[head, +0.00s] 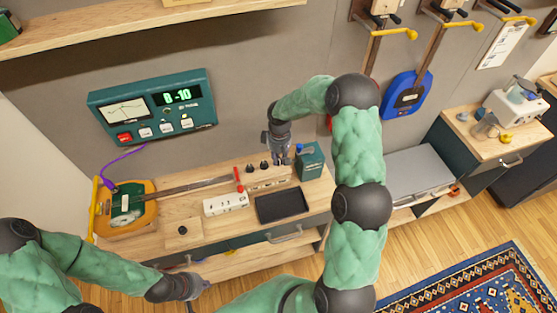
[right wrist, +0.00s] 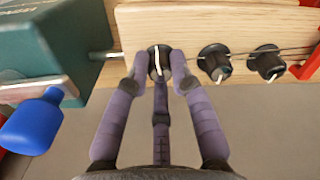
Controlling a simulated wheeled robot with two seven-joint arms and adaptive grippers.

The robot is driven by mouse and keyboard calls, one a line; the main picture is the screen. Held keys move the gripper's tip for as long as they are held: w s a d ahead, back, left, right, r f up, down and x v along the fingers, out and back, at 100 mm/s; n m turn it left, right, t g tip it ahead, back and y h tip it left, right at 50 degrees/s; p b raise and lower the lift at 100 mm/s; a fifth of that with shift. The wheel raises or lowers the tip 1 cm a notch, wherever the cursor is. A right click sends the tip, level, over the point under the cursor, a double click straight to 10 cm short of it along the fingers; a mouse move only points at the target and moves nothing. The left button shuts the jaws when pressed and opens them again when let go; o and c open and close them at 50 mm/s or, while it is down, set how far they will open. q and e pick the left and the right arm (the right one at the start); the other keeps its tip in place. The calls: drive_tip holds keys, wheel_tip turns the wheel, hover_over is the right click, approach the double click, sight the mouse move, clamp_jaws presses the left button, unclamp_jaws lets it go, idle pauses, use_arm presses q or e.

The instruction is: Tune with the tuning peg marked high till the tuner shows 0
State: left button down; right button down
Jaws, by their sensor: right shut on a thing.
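The green tuner (head: 150,105) on the wall has a lit display (head: 178,95) that reads B -10. My right gripper (head: 281,157) is over the wooden peg block (head: 268,181) on the bench. In the right wrist view, its fingers are shut on a black tuning peg (right wrist: 157,64) with a white pointer line. Two more black pegs, a middle one (right wrist: 215,62) and a far-right one (right wrist: 267,64), stand free along the string. I cannot read a high mark on any peg. My left gripper (head: 190,287) is low at the bench's front; its jaws are unclear.
A green box (head: 311,160) with a blue knob (right wrist: 32,122) is close beside my right gripper. A black tray (head: 282,205), a white numbered block (head: 225,204) and a red upright piece (head: 239,178) are nearby. An orange-and-green instrument (head: 127,208) lies at the bench's left end.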

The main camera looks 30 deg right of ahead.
sight(279, 159)
drive_tip(key=shift+s+f+m+b, duration=0.1)
drive_tip(key=shift+m+b, duration=0.55)
drive_tip(key=shift+m, duration=0.55)
drive_tip(key=c, duration=1.1)
unclamp_jaws()
wheel_tip(279, 159, up, 12)
drive_tip(key=shift+d, duration=0.15)
